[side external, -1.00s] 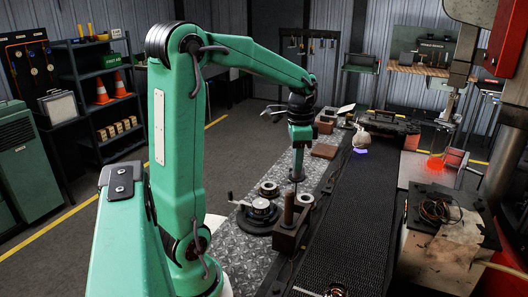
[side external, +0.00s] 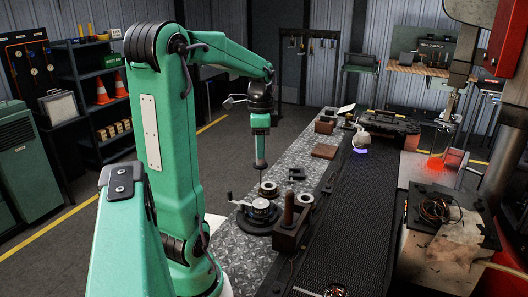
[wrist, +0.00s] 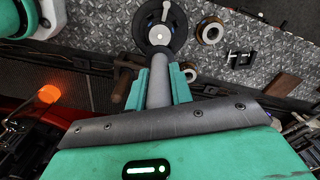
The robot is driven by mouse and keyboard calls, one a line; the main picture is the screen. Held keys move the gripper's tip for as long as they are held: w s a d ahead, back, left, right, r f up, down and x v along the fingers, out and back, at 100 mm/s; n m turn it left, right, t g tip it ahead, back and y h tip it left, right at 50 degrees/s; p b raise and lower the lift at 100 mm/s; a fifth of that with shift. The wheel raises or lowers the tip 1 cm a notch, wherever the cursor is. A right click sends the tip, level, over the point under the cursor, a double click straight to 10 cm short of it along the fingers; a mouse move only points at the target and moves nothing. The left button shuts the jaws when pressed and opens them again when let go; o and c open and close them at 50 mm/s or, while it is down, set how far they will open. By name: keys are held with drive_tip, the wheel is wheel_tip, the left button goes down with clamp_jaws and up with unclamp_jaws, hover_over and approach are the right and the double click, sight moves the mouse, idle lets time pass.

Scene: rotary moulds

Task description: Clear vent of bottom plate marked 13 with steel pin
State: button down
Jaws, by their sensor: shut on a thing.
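My gripper (side external: 260,138) is shut on a grey cylindrical steel pin (wrist: 160,86), which also hangs below it in the side view (side external: 260,158). The pin is upright and in the air, above and behind a round dark mould station (side external: 257,222) with a pale hub and crank handle. This station also shows in the wrist view (wrist: 178,20), where the pin points toward it. Two ring-shaped plates lie by the station, one behind (side external: 268,187) and one at right (side external: 306,199). No number 13 or vent is legible.
A brown block with an upright post (side external: 287,232) stands right of the station. A dark bracket (side external: 297,173) and a brown slab (side external: 325,151) lie farther back on the diamond-plate bench (side external: 228,259). A dark conveyor belt (side external: 345,245) runs along the right.

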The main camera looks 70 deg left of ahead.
sight(260, 164)
drive_tip(key=shift+f, duration=0.15)
drive_tip(key=shift+f, duration=3.5)
idle(0.7)
drive_tip(key=shift+r, duration=0.15)
drive_tip(key=shift+r, duration=3.45)
drive_tip(key=shift+w, duration=0.1)
